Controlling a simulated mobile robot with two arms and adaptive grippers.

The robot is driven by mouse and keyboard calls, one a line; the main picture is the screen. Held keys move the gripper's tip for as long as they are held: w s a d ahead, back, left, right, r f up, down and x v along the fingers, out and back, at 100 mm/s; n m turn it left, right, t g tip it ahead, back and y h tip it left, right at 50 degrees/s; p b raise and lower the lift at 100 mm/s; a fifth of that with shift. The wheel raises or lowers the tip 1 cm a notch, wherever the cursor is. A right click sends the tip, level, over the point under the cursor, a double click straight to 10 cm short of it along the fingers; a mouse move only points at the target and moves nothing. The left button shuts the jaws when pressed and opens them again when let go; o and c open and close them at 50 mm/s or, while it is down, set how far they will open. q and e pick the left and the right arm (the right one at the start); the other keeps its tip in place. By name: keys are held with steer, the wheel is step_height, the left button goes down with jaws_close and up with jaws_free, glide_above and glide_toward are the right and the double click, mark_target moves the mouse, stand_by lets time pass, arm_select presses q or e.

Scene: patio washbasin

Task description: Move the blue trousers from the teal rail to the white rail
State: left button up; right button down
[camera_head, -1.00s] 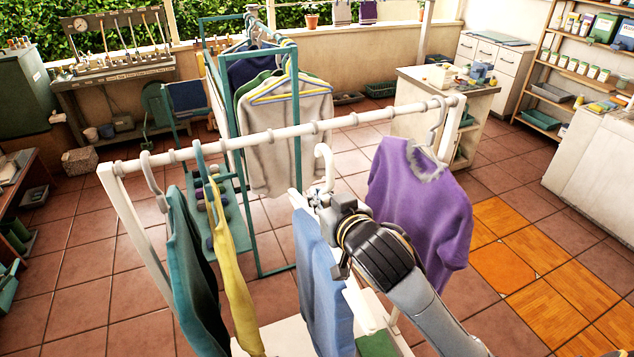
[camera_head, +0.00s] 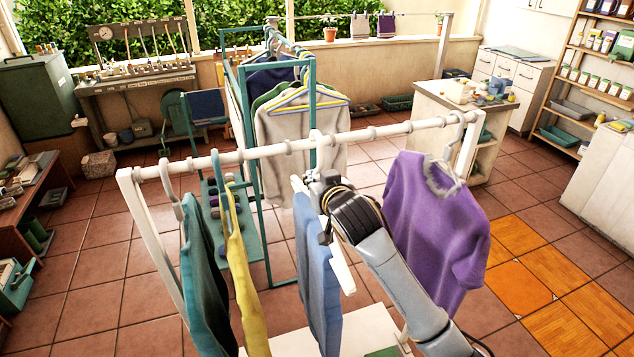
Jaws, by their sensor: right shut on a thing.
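The blue trousers (camera_head: 317,270) hang from a pale hanger at the middle of the white rail (camera_head: 384,131). My right gripper (camera_head: 322,190) is shut on this hanger, just below the rail. The hanger's white hook (camera_head: 315,141) is up at the height of the rail and overlaps it in the picture. I cannot tell whether it rests on the rail. The teal rail (camera_head: 272,32) stands behind, with several garments on it. My left gripper is not in view.
A teal garment (camera_head: 202,275) and a yellow one (camera_head: 243,280) hang on the white rail to the left. A purple sweater (camera_head: 435,215) hangs near its right end. A grey sweater (camera_head: 300,135) hangs on the teal rack. The rail is bare on both sides of the trousers.

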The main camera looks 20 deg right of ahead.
steer(key=shift+w+r, duration=0.1)
steer(key=shift+r, duration=0.05)
steer(key=shift+w, duration=2.15)
steer(key=shift+f, duration=0.2)
steer(key=shift+f+b, duration=0.85)
steer(key=shift+f, duration=0.25)
